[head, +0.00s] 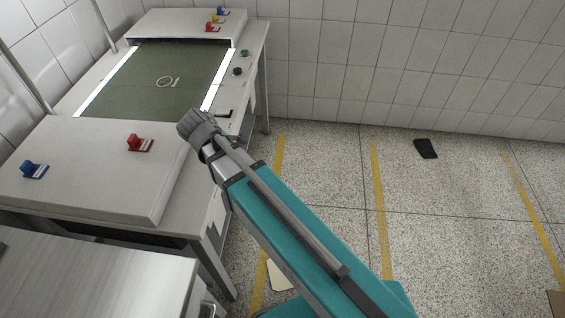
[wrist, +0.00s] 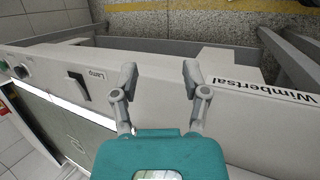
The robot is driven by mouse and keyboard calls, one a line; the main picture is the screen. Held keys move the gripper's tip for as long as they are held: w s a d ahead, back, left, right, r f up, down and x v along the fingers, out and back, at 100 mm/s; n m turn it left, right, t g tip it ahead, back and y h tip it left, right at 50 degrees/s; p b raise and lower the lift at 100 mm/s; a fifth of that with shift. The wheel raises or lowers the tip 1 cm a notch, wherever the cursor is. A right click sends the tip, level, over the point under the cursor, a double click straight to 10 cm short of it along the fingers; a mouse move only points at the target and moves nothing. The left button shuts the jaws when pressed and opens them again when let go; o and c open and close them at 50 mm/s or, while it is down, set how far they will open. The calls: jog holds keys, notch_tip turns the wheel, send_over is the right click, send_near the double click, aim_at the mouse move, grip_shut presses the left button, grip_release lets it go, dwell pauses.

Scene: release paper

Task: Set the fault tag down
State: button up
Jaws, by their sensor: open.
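My gripper (wrist: 160,78) is open, with nothing between its fingers. In the wrist view it is over the front side of the light machine, between a switch marked "Lamp" (wrist: 77,86) and the lettering "Wimbertsal" (wrist: 271,92). In the head view my gripper (head: 194,122) is at the right edge of the machine (head: 95,170). I cannot tell for sure which thing is the fault tag. A pale flat card (head: 279,276) lies on the floor, partly hidden by my arm.
A blue piece (head: 33,169) and a red piece (head: 140,143) stand on the near panel. Several small coloured pieces (head: 213,20) stand at the back. Knobs (head: 238,71) are on the right edge. A black flat object (head: 425,148) lies on the open floor at right.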

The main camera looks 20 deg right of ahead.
jog(key=s+d+f+m+g+y, duration=0.2)
jog(key=s+d+m, duration=0.6)
jog(key=d+m, duration=0.5)
jog(key=d+g+y, duration=0.1)
jog(key=y, duration=0.1)
jog(key=shift+s+d+f+y, duration=0.15)
jog(key=shift+d+y, duration=0.1)
jog(key=shift+y, duration=0.15)
